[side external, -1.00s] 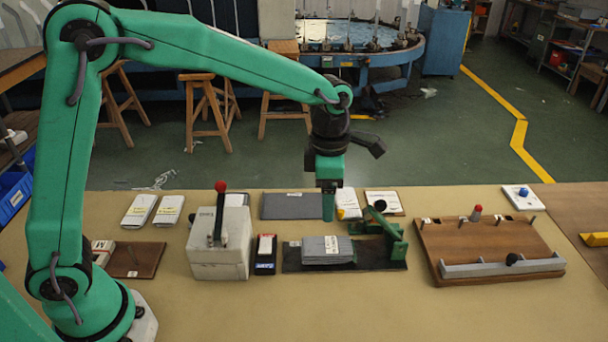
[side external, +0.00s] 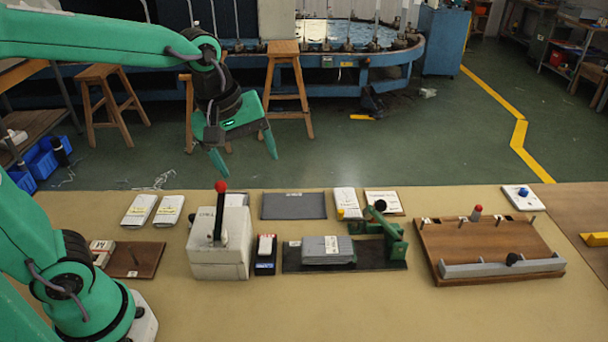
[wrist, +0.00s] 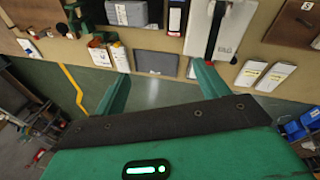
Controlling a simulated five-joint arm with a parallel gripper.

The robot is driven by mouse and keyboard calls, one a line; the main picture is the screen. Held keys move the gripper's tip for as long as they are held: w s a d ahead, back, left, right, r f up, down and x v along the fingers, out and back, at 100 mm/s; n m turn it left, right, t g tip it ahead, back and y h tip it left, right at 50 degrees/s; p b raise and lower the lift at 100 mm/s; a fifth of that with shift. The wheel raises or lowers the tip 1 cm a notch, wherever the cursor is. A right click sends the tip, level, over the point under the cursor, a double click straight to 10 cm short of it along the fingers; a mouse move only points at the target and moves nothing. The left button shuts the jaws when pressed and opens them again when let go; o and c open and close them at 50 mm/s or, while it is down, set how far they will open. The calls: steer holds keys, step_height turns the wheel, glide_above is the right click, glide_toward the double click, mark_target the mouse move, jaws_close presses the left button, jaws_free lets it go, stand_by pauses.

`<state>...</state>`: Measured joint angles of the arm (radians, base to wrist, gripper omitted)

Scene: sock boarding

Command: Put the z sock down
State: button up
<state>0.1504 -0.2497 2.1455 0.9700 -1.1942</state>
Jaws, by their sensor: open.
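My gripper (side external: 244,155) is open and empty, raised behind the bench's far edge at left of centre. In the wrist view its two fingers (wrist: 161,72) are spread with nothing between them. I cannot tell which piece is the z sock, as the labels are too small to read. A grey folded stack (side external: 327,250) with a pale tag lies on a dark board (side external: 372,266) beside a green lever clamp (side external: 392,236). A flat dark grey pad (side external: 294,206) lies behind it. White flat packets lie at the left (side external: 139,210) and right of the pad (side external: 347,203).
A white box with a red-knobbed lever (side external: 220,245) stands left of a small black device (side external: 265,254). A wooden board with pegs and a grey bar (side external: 485,245) lies at right. A small wooden board (side external: 138,260) lies at left. The front bench is clear.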

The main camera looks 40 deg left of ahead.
steer(key=s+a+m+t, duration=0.2)
steer(key=s+a+m, duration=0.3)
steer(key=s+m, duration=0.5)
steer(key=shift+s+f+m+y, duration=0.15)
steer(key=shift+m+y, duration=0.15)
steer(key=shift+m, duration=0.7)
